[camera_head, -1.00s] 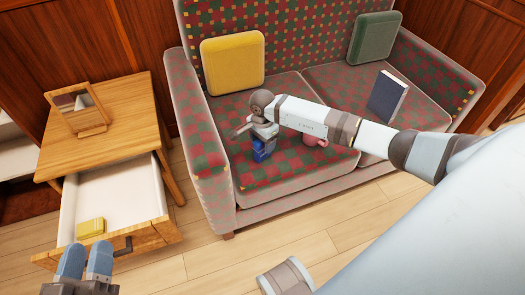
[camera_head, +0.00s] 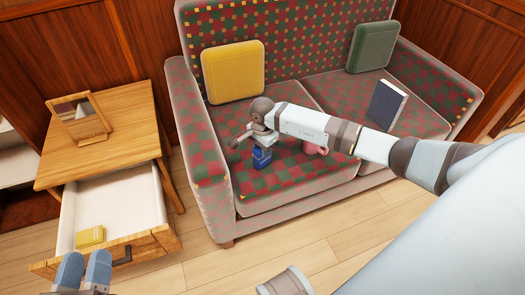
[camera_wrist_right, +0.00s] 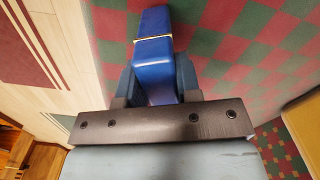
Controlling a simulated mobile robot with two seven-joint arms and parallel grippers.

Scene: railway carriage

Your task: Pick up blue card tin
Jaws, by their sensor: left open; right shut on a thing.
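The blue card tin (camera_wrist_right: 154,52) is a blue box with a thin yellow line around it. In the right wrist view it sits between the fingers of my right gripper (camera_wrist_right: 152,85), which is shut on it. In the head view the tin (camera_head: 262,158) shows below my right gripper (camera_head: 262,146), over the left seat cushion of the sofa. I cannot tell whether the tin still touches the seat. My left gripper (camera_head: 83,270) is open and empty at the bottom left, in front of the drawer.
The checked sofa (camera_head: 295,190) carries a yellow cushion (camera_head: 233,72), a green cushion (camera_head: 372,48), a dark book (camera_head: 387,104) and a pink thing (camera_head: 316,149) partly behind my arm. A wooden table (camera_head: 105,135) with a framed mirror has an open drawer (camera_head: 125,205) holding a yellow box (camera_head: 90,237).

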